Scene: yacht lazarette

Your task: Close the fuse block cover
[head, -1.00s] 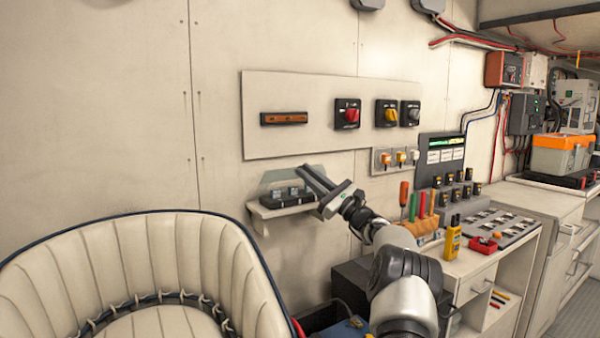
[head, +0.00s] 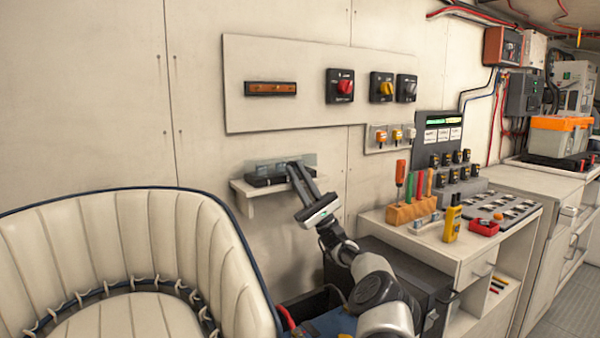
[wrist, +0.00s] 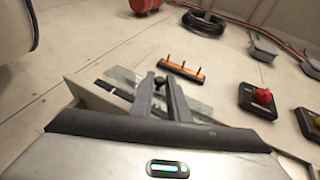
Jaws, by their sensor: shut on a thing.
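The fuse block (head: 266,180) is a dark block on a small white wall shelf (head: 247,190). Its clear cover (head: 258,165) stands tilted above the block, not flat on it. In the wrist view the cover shows as a greenish pane (wrist: 124,76) on both sides of my fingers. My gripper (head: 297,168) reaches it from the lower right. In the wrist view its two fingers (wrist: 162,82) are close together on a small dark knob (wrist: 160,80) at the cover's edge. The fingers hide part of the cover and block.
A cream padded seat (head: 140,260) stands at the left, close to the shelf. A switch panel (head: 310,110) is on the wall above. A bench with a tool holder (head: 412,213) and yellow meter (head: 452,224) is at the right. The wall beside the shelf is bare.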

